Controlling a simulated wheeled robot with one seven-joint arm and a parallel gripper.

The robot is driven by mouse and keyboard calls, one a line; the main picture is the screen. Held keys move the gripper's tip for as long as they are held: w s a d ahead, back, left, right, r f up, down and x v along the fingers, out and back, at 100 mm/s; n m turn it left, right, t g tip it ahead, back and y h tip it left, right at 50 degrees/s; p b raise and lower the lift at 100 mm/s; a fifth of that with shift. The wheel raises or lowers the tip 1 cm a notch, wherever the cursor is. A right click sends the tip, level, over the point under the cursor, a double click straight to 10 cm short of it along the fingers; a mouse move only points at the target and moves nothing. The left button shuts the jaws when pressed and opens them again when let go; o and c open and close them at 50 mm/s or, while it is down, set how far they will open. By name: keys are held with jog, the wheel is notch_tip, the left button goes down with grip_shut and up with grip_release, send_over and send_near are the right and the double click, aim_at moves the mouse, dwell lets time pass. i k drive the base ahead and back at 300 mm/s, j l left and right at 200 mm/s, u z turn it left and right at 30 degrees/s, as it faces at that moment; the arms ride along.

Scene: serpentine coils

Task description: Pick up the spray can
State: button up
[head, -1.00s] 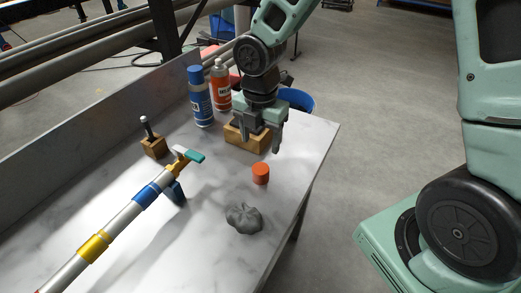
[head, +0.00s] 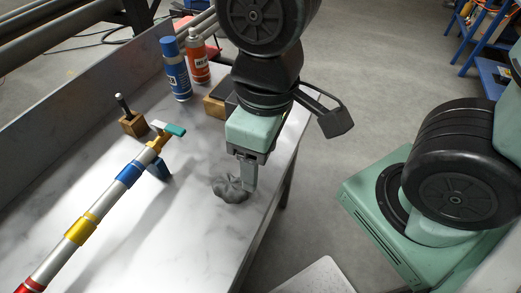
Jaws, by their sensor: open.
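Two spray cans stand upright at the back of the table: a blue one (head: 177,72) with a blue cap, and an orange-red one (head: 199,60) with a white top just to its right. My gripper (head: 249,186) points down in front of them, apart from both cans, at the right edge of a grey crumpled lump. Its fingers are seen nearly edge-on and hold nothing that I can see; it is open. The orange cap seen earlier is not visible now; my gripper and wrist cover that area.
The grey lump (head: 228,188) lies on the marble-look table (head: 130,215). A wooden block (head: 214,107) is partly hidden behind my arm. A small wooden stand (head: 132,124) with a black-handled tool is at left. A striped pole (head: 80,230) slants over the front left. A low wall runs behind.

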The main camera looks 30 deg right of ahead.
aim_at(194, 45)
jog(key=i+l+u, duration=0.2)
jog(key=i+l, duration=0.2)
jog(key=l, duration=0.25)
jog(key=i+l, duration=0.2)
jog(key=l, duration=0.15)
jog(key=i+l+u, duration=0.15)
jog(key=l, duration=0.2)
jog(key=i+l+u, duration=0.1)
jog(key=l, duration=0.3)
jog(key=i, duration=0.1)
